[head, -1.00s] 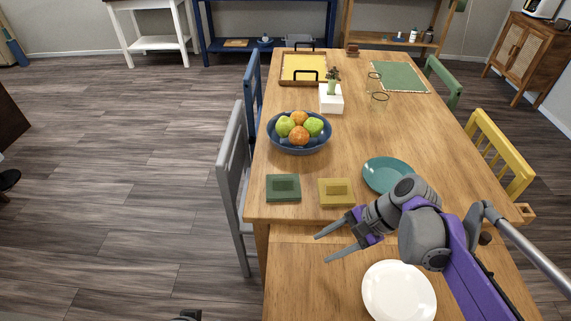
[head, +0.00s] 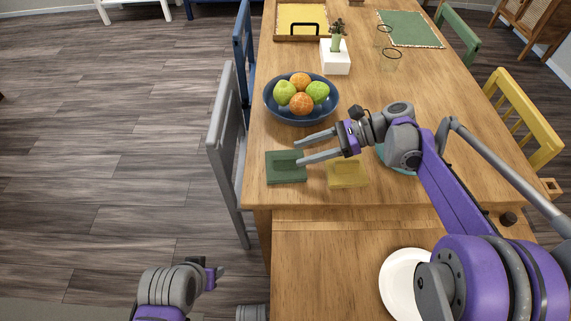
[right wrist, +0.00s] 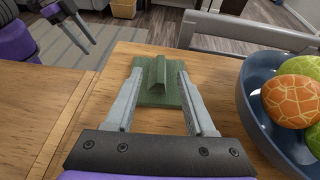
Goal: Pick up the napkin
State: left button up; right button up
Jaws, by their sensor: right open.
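A dark green folded napkin (head: 286,175) lies flat near the table's front left corner, with a raised fold at its middle. A mustard yellow napkin (head: 348,175) of like shape lies to its right. My right gripper (head: 298,152) is open and empty, its fingertips over the green napkin. In the right wrist view the green napkin's raised fold (right wrist: 156,74) shows between my right fingers (right wrist: 168,75); I cannot tell their exact height above it. My left gripper (head: 216,274) is low at the left, off the table; its jaw state is unclear.
A blue fruit bowl (head: 270,107) stands just behind the green napkin, close to my right fingers. A teal plate (head: 384,153) is partly hidden by my right arm. A white plate (head: 395,285) lies at the front. A grey chair (head: 226,150) stands at the left edge.

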aim_at(287, 158)
jog(key=x, duration=0.2)
jog(key=b+x, duration=0.1)
jog(key=x, duration=0.2)
jog(key=shift+d+f, duration=0.1)
jog(key=shift+f, duration=0.1)
jog(key=shift+c, duration=0.2)
grip_shut()
